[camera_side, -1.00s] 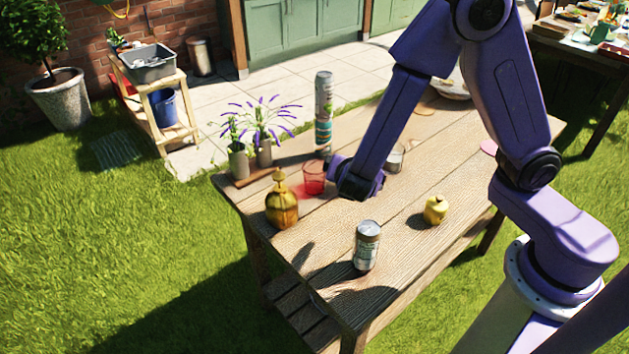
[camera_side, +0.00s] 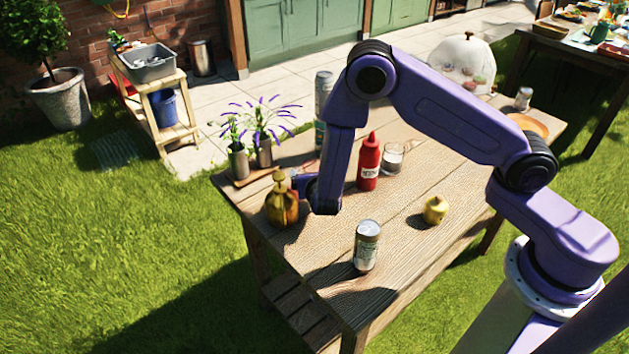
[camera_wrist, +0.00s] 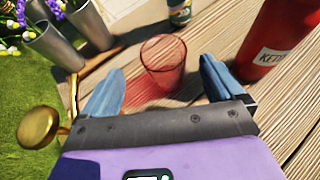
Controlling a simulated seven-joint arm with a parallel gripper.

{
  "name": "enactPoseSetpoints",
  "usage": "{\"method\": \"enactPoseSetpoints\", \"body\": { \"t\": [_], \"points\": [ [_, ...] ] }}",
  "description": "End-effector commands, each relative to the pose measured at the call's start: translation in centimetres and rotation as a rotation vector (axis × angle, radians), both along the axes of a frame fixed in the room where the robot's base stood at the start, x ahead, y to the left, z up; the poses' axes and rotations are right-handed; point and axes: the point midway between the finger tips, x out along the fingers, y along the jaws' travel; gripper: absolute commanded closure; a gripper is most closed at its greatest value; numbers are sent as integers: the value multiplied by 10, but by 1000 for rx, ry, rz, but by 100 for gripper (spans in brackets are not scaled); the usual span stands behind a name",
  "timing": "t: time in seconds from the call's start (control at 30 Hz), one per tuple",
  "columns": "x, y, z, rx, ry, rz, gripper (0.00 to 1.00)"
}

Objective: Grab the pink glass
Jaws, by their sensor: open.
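The pink glass (camera_wrist: 163,66), see-through and reddish, stands upright on the wooden table (camera_side: 400,262). In the wrist view it lies ahead of my gripper (camera_wrist: 161,72), in the gap between the two blue fingers. The fingers are spread apart, with clear space on both sides of the glass, more on its left.
A tall can (camera_side: 323,92), plants in metal pots (camera_side: 238,160), a clear glass (camera_side: 392,160), a silver can (camera_side: 366,247) and a yellow pear-like object (camera_side: 435,210) stand around.

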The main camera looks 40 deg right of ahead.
Motion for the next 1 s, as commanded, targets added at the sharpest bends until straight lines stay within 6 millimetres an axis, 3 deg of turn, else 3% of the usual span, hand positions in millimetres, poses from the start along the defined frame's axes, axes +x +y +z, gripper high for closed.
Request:
{"method": "enactPoseSetpoints", "body": {
  "t": [0.7,1.0],
  "points": [
    [54,-43,-35,-1,1,-3,5],
    [58,-45,-37,0,0,-1,5]
  ]
}}
